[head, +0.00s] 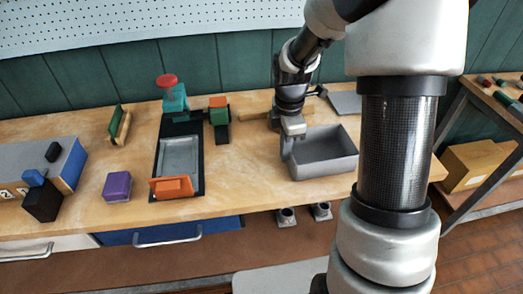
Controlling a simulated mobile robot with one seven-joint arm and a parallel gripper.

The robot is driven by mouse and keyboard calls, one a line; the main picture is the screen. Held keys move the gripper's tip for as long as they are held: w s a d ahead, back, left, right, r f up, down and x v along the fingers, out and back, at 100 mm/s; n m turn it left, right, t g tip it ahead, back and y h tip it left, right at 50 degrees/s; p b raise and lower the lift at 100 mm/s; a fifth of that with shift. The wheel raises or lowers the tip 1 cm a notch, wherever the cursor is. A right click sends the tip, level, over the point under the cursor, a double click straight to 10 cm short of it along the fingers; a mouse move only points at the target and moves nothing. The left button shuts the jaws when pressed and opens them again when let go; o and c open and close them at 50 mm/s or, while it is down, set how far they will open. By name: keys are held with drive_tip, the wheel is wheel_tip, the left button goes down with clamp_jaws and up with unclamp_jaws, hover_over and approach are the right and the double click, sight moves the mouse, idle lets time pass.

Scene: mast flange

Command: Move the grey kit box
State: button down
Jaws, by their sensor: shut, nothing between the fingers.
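The grey kit box (325,168) is an open, empty-looking tray on the right part of the wooden workbench, near its front edge. My arm reaches down from above to the box's left back corner. My gripper (287,153) is at the box's left side, low by the rim. It is shut with nothing held. I cannot tell whether the fingers touch the wall, and the tips are partly hidden.
Left of the box are a black fixture (199,176) with a grey plate, an orange block (171,187) and a teal clamp with red knob (172,95). A purple block (117,186) and a grey-blue case (55,165) stand farther left. Bench (250,185) between fixture and box is clear.

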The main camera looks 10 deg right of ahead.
drive_tip(key=d+p, duration=0.1)
drive_tip(key=d, duration=0.7)
drive_tip(key=w+d+p, duration=0.1)
drive_tip(key=d+p, duration=0.1)
drive_tip(key=d, duration=0.6)
drive_tip(key=d+p, duration=0.2)
drive_tip(key=d, duration=0.6)
drive_tip(key=shift+w, duration=0.25)
drive_tip(key=shift+a, duration=0.15)
